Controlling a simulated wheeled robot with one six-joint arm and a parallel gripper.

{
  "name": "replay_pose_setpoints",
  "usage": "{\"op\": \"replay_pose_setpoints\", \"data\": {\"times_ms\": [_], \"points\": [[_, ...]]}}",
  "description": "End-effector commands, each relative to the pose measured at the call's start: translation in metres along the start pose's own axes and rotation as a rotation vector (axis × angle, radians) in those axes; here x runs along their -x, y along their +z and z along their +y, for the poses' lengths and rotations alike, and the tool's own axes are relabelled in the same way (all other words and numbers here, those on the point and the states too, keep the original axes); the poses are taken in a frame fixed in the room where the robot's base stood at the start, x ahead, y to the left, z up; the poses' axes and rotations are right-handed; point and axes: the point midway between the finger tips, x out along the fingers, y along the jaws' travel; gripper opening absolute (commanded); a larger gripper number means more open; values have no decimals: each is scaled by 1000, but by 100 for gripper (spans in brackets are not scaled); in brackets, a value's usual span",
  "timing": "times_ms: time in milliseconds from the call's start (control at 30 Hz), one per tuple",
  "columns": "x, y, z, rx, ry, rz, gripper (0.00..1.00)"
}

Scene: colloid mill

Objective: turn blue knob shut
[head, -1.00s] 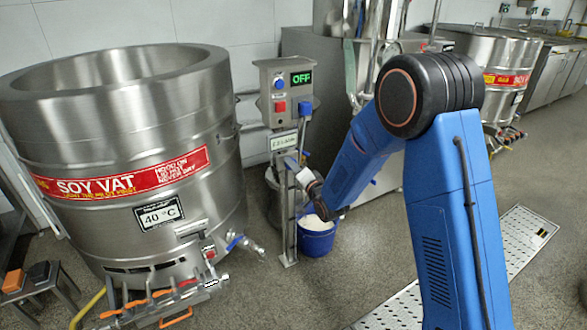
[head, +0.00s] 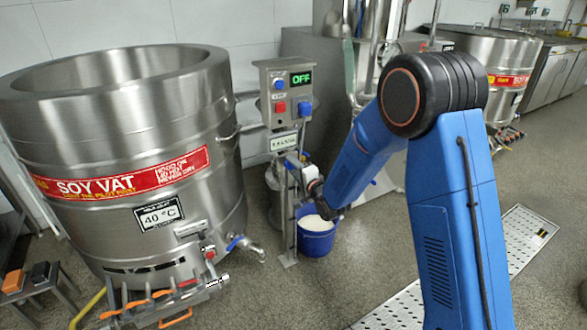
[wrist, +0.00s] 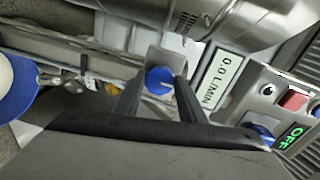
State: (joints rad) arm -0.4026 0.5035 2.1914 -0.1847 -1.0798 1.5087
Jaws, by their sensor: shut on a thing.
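The blue knob (wrist: 160,80) is round and sits on a metal bracket beside the flow display (wrist: 220,78), which reads 0.0 L/MIN. In the wrist view my gripper (wrist: 158,92) has one finger on each side of the knob and is shut on it. A pale line crosses the knob's face. In the head view my gripper (head: 306,172) is at the post below the control box, and the knob is largely hidden there. The display (head: 283,141) is too small to read surely in that view.
The control box (head: 287,90) above shows OFF in green, with red and blue buttons. A blue bucket (head: 317,243) with pale contents stands below my gripper. The large steel soy vat (head: 120,120) is at left. Open floor lies in front.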

Motion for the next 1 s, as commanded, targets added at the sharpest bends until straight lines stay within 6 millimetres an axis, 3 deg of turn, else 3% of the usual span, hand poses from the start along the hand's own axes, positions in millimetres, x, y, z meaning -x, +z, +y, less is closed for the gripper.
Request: {"op": "replay_pose_setpoints", "data": {"times_ms": [167,200,267,667,1000], "points": [[1,1,4,0,7,-1,15],[1,1,4,0,7,-1,42],[1,1,3,0,6,-1,56],[5,0,1,1,2,0,56],[62,0,1,1,3,1,56]]}}
